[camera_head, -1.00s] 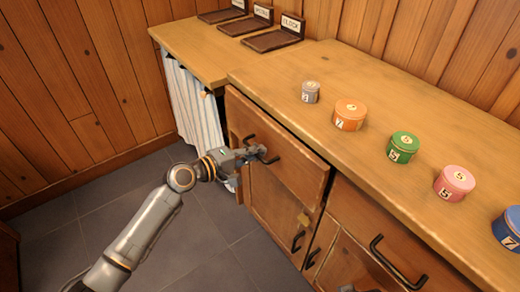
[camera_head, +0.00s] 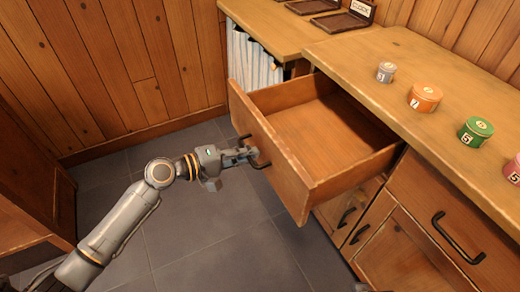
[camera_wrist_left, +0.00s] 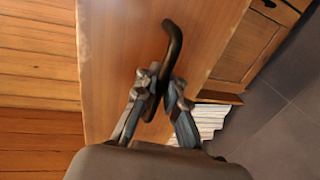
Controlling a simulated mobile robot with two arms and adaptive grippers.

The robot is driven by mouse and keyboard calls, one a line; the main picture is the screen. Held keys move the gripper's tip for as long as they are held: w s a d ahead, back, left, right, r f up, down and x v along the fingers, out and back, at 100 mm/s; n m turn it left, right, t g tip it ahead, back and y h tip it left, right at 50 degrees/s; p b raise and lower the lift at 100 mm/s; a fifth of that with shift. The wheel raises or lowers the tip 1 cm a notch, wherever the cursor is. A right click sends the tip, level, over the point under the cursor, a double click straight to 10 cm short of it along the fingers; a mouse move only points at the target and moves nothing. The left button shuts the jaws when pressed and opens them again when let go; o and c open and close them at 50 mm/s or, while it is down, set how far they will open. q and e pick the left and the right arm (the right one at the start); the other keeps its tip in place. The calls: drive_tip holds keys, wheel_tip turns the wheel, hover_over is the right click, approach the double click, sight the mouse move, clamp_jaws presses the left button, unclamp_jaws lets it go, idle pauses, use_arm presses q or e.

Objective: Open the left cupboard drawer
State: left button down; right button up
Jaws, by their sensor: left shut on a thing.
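The left cupboard drawer (camera_head: 318,128) is pulled well out of the wooden cupboard, and its inside looks empty. Its dark handle (camera_head: 258,163) is on the front panel. My left gripper (camera_head: 250,156) is at the handle, with its fingers closed around it. In the left wrist view the drawer front (camera_wrist_left: 120,50) fills the middle, and the black curved handle (camera_wrist_left: 172,42) runs between the two fingers of my left gripper (camera_wrist_left: 163,88). My right gripper is not in view.
The worktop (camera_head: 400,55) holds a small grey tin (camera_head: 385,73), an orange tin (camera_head: 425,98) and a green tin (camera_head: 475,132). A closed right drawer (camera_head: 440,215) with a black handle is beside it. A striped curtain (camera_head: 252,62) hangs behind. Dark floor tiles (camera_head: 225,235) are clear.

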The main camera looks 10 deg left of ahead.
use_arm(q)
drive_tip(key=shift+s+a+r, duration=0.1)
drive_tip(key=shift+a, duration=0.1)
drive_tip(key=c, duration=1.4)
unclamp_jaws()
drive_tip(key=shift+s+a, duration=0.1)
drive_tip(key=shift+a, duration=0.05)
drive_tip(key=v, duration=1.1)
drive_tip(key=shift+s+a, duration=0.25)
